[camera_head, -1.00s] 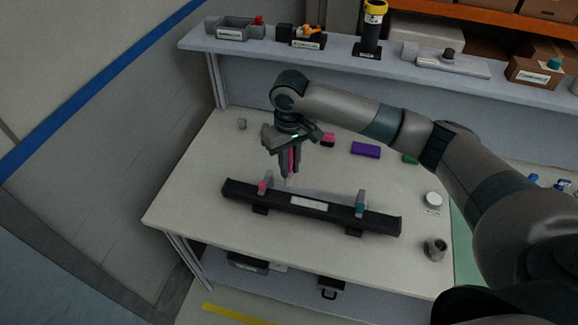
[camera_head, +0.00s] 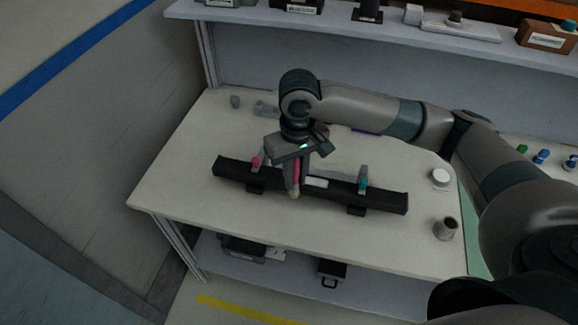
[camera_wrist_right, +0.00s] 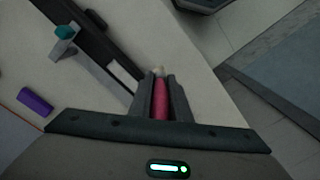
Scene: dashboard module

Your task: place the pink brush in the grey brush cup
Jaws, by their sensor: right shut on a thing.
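My right gripper (camera_head: 297,186) is shut on the pink brush (camera_head: 297,172) and points it down, with its pale tip (camera_head: 295,193) lowest. In the head view it appears in front of the middle of the black bar. In the right wrist view the brush (camera_wrist_right: 161,100) lies between the two fingers (camera_wrist_right: 159,95), its pale end past the fingertips. The grey brush cup (camera_head: 446,229) stands near the table's front right corner, right of the gripper and apart from it. My left gripper is not in view.
A long black bar (camera_head: 225,170) with a pink-marked clamp (camera_head: 257,162) and a teal-marked clamp (camera_head: 363,180) lies across the table (camera_head: 200,210). A round white item (camera_head: 440,176) sits behind the cup. A shelf (camera_head: 350,28) runs along the back. The front strip of table is clear.

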